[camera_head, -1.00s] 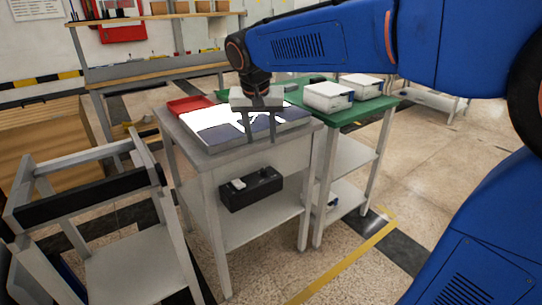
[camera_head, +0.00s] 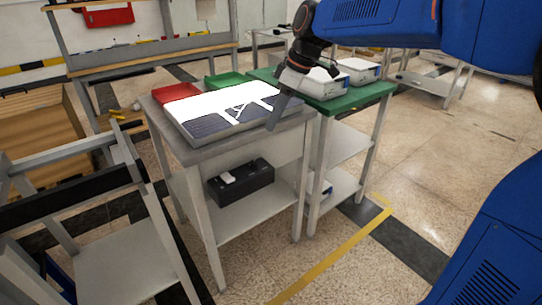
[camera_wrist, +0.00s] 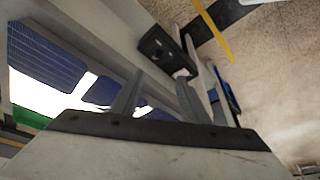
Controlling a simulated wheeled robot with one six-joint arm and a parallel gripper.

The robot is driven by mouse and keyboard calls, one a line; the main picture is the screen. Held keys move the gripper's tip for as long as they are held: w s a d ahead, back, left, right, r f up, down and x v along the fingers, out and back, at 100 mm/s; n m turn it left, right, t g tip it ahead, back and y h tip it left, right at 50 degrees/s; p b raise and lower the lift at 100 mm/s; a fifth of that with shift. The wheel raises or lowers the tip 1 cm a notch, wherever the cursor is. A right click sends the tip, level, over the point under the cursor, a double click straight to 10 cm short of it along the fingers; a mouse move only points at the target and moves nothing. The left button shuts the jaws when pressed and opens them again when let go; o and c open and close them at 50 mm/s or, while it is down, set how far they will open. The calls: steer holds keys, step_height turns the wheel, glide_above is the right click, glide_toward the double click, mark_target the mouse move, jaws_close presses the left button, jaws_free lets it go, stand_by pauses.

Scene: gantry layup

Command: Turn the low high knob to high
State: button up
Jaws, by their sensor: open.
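A black box (camera_head: 240,183) with a small white block on it sits on the lower shelf of the grey table (camera_head: 205,150). The black box also shows in the wrist view (camera_wrist: 158,47), with small dark round details on its face. I cannot make out which detail is the low high knob, or its setting. My gripper (camera_head: 277,113) is above the table's right front edge, higher than the box and apart from it. In the wrist view its two fingers (camera_wrist: 158,82) are spread with nothing between them, and the box lies beyond the tips.
A framed panel (camera_head: 205,128) with dark cells lies on the tabletop beside a red tray (camera_head: 174,93). A green table (camera_head: 355,99) with white boxes stands at the right. A grey frame (camera_head: 95,147) stands at the left. The floor in front is clear.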

glide_toward(254, 161)
steer(key=shift+n, duration=0.4)
steer(key=x, duration=0.8)
steer(key=shift+s+f, duration=0.1)
steer(key=shift+f, duration=0.1)
steer(key=shift+c, duration=0.2)
steer(key=c, duration=1)
